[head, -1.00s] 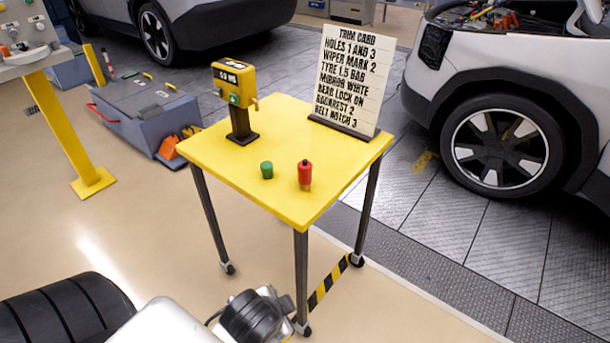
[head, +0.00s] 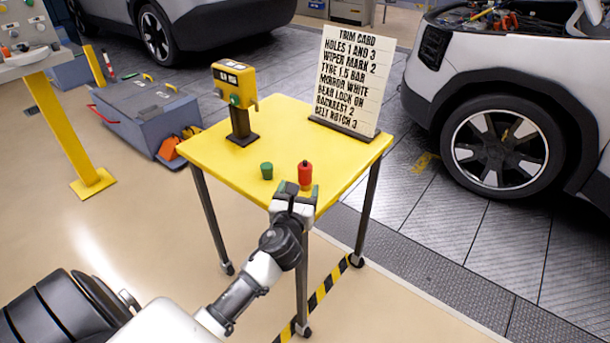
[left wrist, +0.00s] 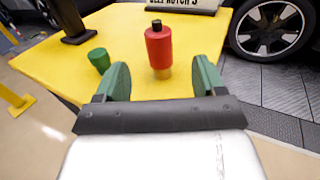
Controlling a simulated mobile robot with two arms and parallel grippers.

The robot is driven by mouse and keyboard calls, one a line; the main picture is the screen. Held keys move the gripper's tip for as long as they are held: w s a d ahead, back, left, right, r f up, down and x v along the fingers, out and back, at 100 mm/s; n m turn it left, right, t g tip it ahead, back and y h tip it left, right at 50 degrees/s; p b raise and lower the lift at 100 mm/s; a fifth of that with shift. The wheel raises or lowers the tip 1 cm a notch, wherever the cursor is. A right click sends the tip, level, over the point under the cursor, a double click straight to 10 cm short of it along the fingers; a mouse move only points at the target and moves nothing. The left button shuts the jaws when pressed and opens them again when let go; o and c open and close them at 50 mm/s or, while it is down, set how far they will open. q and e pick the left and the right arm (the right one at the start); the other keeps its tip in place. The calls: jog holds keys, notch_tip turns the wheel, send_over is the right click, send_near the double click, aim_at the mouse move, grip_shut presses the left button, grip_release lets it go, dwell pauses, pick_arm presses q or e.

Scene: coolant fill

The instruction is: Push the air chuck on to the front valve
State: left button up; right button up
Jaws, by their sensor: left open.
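A red cylinder with a black top and a brass-coloured lower end, which looks like the air chuck (head: 305,173), stands upright on the yellow table near its front corner. My left gripper (head: 296,191) is open and empty at the table's front edge, just short of the red cylinder. In the left wrist view the red cylinder (left wrist: 159,48) shows upright between and beyond the green fingers of my left gripper (left wrist: 161,70), apart from them. The car wheel (head: 499,146) is at the right; I cannot make out a valve on it. My right gripper is not in view.
A small green cap-like piece (head: 266,171) stands left of the red cylinder on the yellow table (head: 215,155). A yellow gauge box (head: 234,84) on a post and a trim card (head: 347,82) reading "tyre 1.5 bar" stand behind.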

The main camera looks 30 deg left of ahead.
aim_at(307, 163)
pick_arm(q)
jog(key=x, duration=1)
jog(key=shift+w+a+r+b, duration=0.1)
jog(key=shift+a+r+b, duration=0.05)
jog(key=shift+b, duration=0.15)
jog(key=shift+c, duration=0.3)
jog(key=c, duration=1)
